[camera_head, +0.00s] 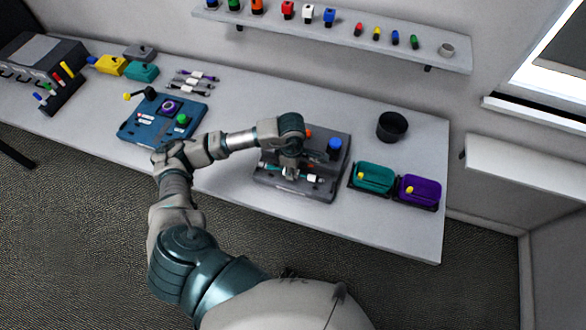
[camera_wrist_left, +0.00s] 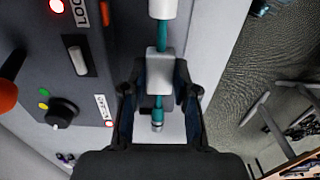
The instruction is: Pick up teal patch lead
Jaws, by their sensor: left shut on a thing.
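The teal patch lead (camera_wrist_left: 161,37) runs up and down the wrist view, with a white end piece at the top, a grey block in the middle and a metal tip below. My left gripper (camera_wrist_left: 159,92) has its fingers on either side of the grey block and is shut on the lead. In the head view, my left gripper (camera_head: 291,174) points down over the front part of a grey panel (camera_head: 330,190). Bits of teal and white of the lead (camera_head: 314,178) show beside the fingers. Whether the lead touches the panel is hard to tell. My right gripper is out of view.
The panel carries a blue knob (camera_head: 335,146), lights and switches. A teal bin (camera_head: 374,176) and a purple bin (camera_head: 418,190) stand to its right, with a black cup (camera_head: 391,126) behind. A blue panel (camera_head: 150,130) and more leads (camera_head: 195,82) lie left.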

